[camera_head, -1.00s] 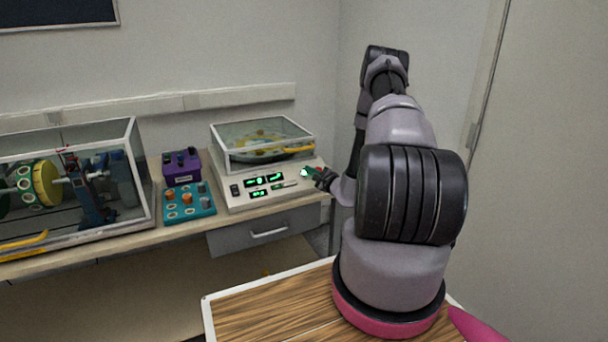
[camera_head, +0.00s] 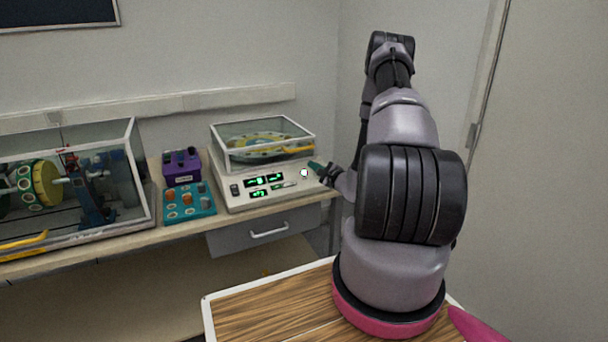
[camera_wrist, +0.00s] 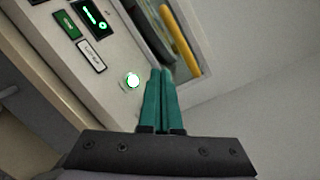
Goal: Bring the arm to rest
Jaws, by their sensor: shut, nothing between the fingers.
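My gripper (camera_head: 314,166) is at the right end of the white balancing machine's front panel (camera_head: 238,195) in the head view. In the wrist view my gripper's two green fingers (camera_wrist: 161,72) lie together, shut and empty. A round button lit white-green (camera_wrist: 132,80) sits on the panel just left of the fingertips. The same button (camera_head: 304,173) shows in the head view, a little below and left of the gripper. The fingertips appear apart from the button. My arm stretches from its base on the wooden top to the machine.
A clear cover with a yellow handle (camera_head: 298,150) sits on the machine. A purple box (camera_head: 182,167) and a teal tray (camera_head: 188,203) stand left of it. A large glass case (camera_head: 140,185) is farther left. A grey drawer (camera_head: 265,232) is below. Floor space right of the bench looks free.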

